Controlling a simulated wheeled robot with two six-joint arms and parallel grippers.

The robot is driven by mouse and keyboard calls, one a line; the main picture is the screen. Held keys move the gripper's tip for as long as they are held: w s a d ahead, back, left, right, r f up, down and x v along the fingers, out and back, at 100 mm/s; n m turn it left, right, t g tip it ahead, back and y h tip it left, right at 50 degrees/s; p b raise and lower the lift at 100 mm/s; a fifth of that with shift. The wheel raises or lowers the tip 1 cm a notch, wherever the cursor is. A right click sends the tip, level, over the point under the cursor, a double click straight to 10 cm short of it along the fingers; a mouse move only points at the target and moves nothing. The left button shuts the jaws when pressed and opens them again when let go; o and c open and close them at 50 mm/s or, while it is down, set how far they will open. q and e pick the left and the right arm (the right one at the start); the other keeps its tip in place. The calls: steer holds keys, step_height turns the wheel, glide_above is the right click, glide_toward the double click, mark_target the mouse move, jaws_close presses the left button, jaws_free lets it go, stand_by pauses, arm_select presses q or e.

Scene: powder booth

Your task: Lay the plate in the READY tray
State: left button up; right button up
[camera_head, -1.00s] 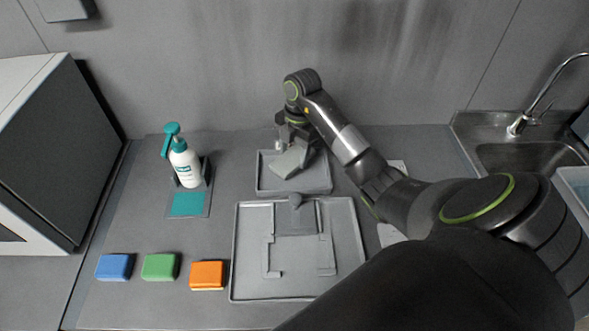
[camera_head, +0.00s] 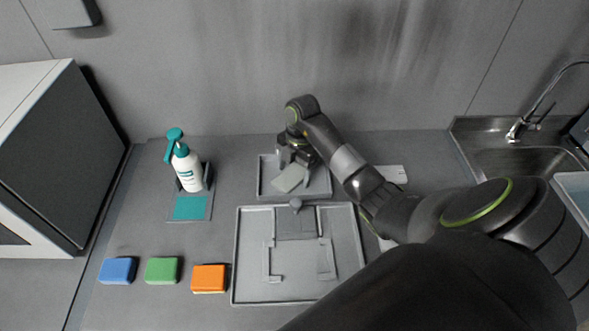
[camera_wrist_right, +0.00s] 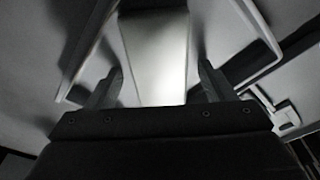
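The plate (camera_head: 290,178) is a pale grey flat piece, at the small grey tray (camera_head: 262,186) at the back of the counter. No READY lettering is readable on that tray. My right gripper (camera_head: 294,160) is over the tray, directly above and behind the plate. In the right wrist view the plate (camera_wrist_right: 158,55) shows between the two fingers (camera_wrist_right: 160,82), with a narrow gap on each side, so the fingers look open. Whether the plate lies fully flat on the tray floor is hard to tell. My left gripper is not in view.
A spray bottle (camera_head: 187,170) stands back left; a sink (camera_head: 510,158) is at right.

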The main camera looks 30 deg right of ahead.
mark_target(296, 172)
steer(key=shift+r, duration=0.1)
steer(key=shift+r, duration=0.2)
steer(key=r, duration=0.1)
steer(key=r+b, duration=0.1)
steer(key=r, duration=0.2)
steer(key=shift+w+d+r+b, duration=0.15)
steer(key=shift+d+r+b, duration=0.15)
steer(key=shift+d+b, duration=0.1)
step_height(296, 172, up, 7)
steer(key=p, duration=0.6)
steer(key=shift+d+p, duration=0.3)
steer(key=shift+d, duration=0.15)
steer(key=shift+w, duration=0.1)
steer(key=shift+f, duration=0.1)
